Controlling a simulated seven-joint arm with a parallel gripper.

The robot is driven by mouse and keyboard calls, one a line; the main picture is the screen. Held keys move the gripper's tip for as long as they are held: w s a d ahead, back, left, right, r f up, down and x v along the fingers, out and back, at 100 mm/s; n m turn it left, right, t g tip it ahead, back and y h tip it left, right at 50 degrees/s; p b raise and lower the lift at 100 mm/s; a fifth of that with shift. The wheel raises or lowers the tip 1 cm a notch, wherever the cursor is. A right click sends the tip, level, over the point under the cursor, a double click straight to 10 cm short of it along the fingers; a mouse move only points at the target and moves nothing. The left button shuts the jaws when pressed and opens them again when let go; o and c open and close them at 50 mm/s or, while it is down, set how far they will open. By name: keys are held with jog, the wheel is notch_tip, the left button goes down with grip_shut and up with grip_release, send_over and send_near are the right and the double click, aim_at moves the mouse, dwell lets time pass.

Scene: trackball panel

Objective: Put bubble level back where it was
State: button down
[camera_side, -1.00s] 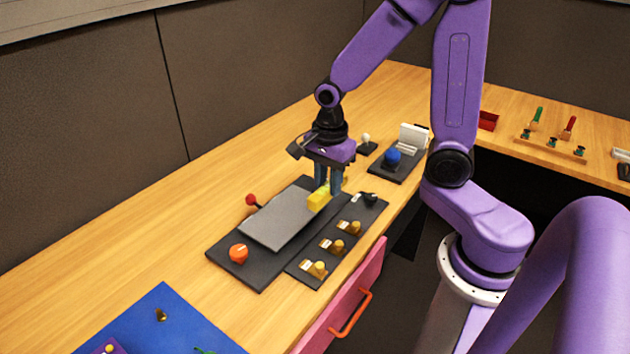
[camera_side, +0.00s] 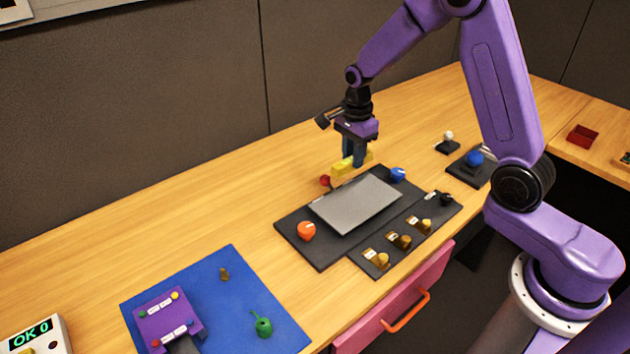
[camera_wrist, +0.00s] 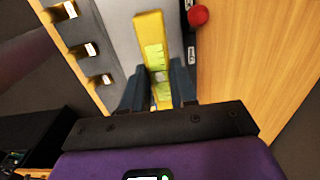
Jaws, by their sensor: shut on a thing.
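The yellow bubble level (camera_side: 341,170) is held in my gripper (camera_side: 353,160), which is shut on it. In the side view it appears just behind the far edge of the grey plate (camera_side: 355,204), near the red ball knob (camera_side: 325,181). The wrist view shows the yellow level (camera_wrist: 150,38) lengthwise between the two fingers of my gripper (camera_wrist: 158,90), with its pale green vials facing the camera. There the grey plate (camera_wrist: 119,38) lies to its left and the red ball (camera_wrist: 198,15) to its right. The level seems raised; its exact height is unclear.
The black panel carries an orange knob (camera_side: 306,231) and a blue knob (camera_side: 398,174). A strip with several brass switches (camera_side: 400,241) runs along its front. A blue mat (camera_side: 236,279) lies to the left. The wooden table (camera_side: 200,209) behind is clear.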

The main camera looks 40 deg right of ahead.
jog(key=w+f, duration=0.3)
jog(key=w, duration=0.1)
jog(key=w+f, duration=0.3)
jog(key=w, duration=0.2)
jog(key=w+f, duration=0.4)
jog(key=w, duration=0.1)
jog(key=shift+w, duration=0.15)
jog(key=shift+w+f, duration=0.15)
jog(key=shift+f, duration=1.55)
jog(key=c, duration=0.9)
grip_release()
jog(key=shift+f, duration=0.15)
